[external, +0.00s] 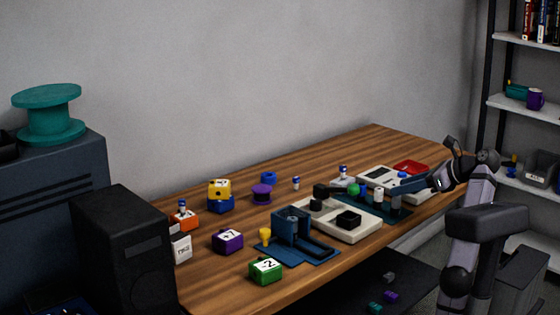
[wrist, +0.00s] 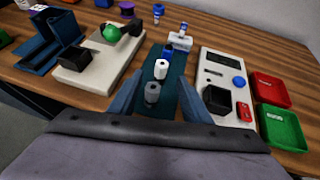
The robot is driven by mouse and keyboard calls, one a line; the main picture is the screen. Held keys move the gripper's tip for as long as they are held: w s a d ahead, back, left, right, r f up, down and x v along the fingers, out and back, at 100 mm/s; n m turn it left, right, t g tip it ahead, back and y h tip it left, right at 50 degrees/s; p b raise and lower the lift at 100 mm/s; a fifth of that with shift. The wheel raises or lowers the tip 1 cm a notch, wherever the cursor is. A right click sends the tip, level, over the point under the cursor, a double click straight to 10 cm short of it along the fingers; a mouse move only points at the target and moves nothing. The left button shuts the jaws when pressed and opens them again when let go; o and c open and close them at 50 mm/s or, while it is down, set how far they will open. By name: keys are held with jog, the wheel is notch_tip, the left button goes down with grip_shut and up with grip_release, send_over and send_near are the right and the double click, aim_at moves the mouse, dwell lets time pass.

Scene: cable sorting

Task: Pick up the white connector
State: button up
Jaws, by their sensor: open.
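The white connector (wrist: 161,69) stands upright on a dark teal mat (wrist: 186,112) in the wrist view. It is in the middle of a row, with a blue connector (wrist: 168,51) behind it and a grey connector (wrist: 153,92) in front. My gripper (wrist: 161,80) is open, with one blue finger on each side of the row. Nothing is held. In the external view my gripper (external: 398,187) is low over the mat at the right of the table.
Left of the mat is a pale board with a black block (wrist: 75,58) and a green ball (wrist: 111,34). Right of it is a white device (wrist: 212,57) with a black block and blue knob. Red (wrist: 271,88) and green (wrist: 282,128) trays lie further right.

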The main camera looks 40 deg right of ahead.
aim_at(383, 190)
jog(key=shift+b+x, duration=0.3)
jog(key=shift+x, duration=0.65)
jog(key=shift+w, duration=0.15)
jog(key=shift+x, duration=2.5)
jog(key=shift+w+d+r, duration=0.1)
jog(key=shift+r, duration=0.05)
jog(key=shift+c, duration=0.2)
grip_shut()
